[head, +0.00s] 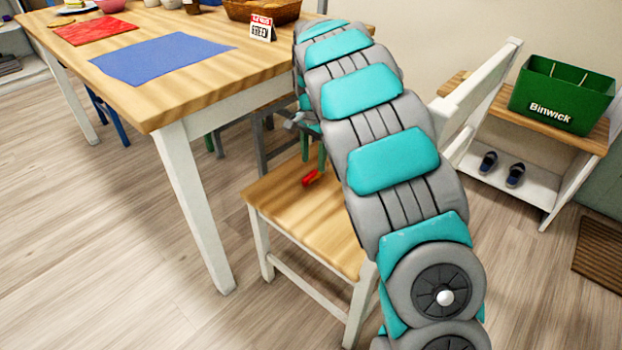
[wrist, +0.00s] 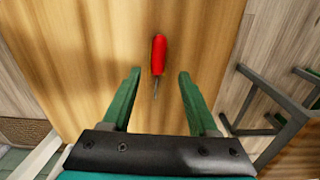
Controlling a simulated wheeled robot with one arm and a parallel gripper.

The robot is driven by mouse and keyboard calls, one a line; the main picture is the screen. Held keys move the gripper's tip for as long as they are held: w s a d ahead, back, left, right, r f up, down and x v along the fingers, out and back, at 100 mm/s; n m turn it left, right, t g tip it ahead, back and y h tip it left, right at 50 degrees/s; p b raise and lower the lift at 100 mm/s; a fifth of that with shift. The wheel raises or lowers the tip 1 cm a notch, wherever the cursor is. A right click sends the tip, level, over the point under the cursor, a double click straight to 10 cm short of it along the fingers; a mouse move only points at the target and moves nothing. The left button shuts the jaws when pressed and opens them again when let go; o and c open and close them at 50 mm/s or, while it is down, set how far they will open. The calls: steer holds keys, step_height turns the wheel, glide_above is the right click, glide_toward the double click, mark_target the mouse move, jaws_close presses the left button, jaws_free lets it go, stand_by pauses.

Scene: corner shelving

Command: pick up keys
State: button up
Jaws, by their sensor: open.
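I see no clear keys in either view. A small red-handled object with a thin metal shaft, like a screwdriver, lies on the wooden chair seat (head: 290,215). The red object (head: 311,178) shows just beside my gripper in the head view. In the wrist view the red object (wrist: 158,58) lies with its handle away from me and its shaft pointing back between the fingers. My gripper (wrist: 160,76) has two green fingers, spread apart with nothing held. They hang above the seat, either side of the shaft. In the head view my arm partly hides the gripper (head: 314,158).
A wooden table (head: 150,110) with a blue mat (head: 160,58) and a red mat (head: 95,31) stands to the left. The chair's white backrest (head: 480,100) is to the right. A bench with a green box (head: 562,95) and shoes stands behind it.

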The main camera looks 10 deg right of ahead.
mark_target(314, 171)
steer(key=f+b, duration=0.1)
steer(key=f, duration=0.1)
steer(key=f+b, duration=0.1)
steer(key=f, duration=0.1)
steer(key=shift+s+f+b, duration=0.2)
steer(key=shift+f+b, duration=0.15)
steer(key=shift+f, duration=0.05)
steer(key=shift+r, duration=0.1)
jaws_close()
